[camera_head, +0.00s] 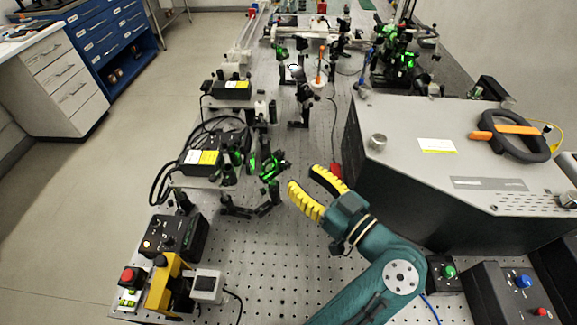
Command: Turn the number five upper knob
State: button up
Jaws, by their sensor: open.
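My gripper (303,178) is open, with two yellow ribbed fingers apart and nothing visible between them. It is over the perforated bench (290,262), pointing up and left. Several small dark optical mounts with green-lit parts (268,164) stand just left of the fingertips, apart from them. Their knobs are too small to tell apart, and I can read no number five. More green-lit mounts (402,58) stand at the back right.
A large grey enclosure (410,160) with a black and orange handle stands at right. Black boxes with cables (200,165) line the left edge. A yellow and black device (168,280) and control boxes (510,290) stand in front. Bare bench lies left of my arm.

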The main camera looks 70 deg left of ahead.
aim_at(289, 166)
jog(key=x, duration=0.5)
jog(key=shift+a, duration=0.15)
grip_shut()
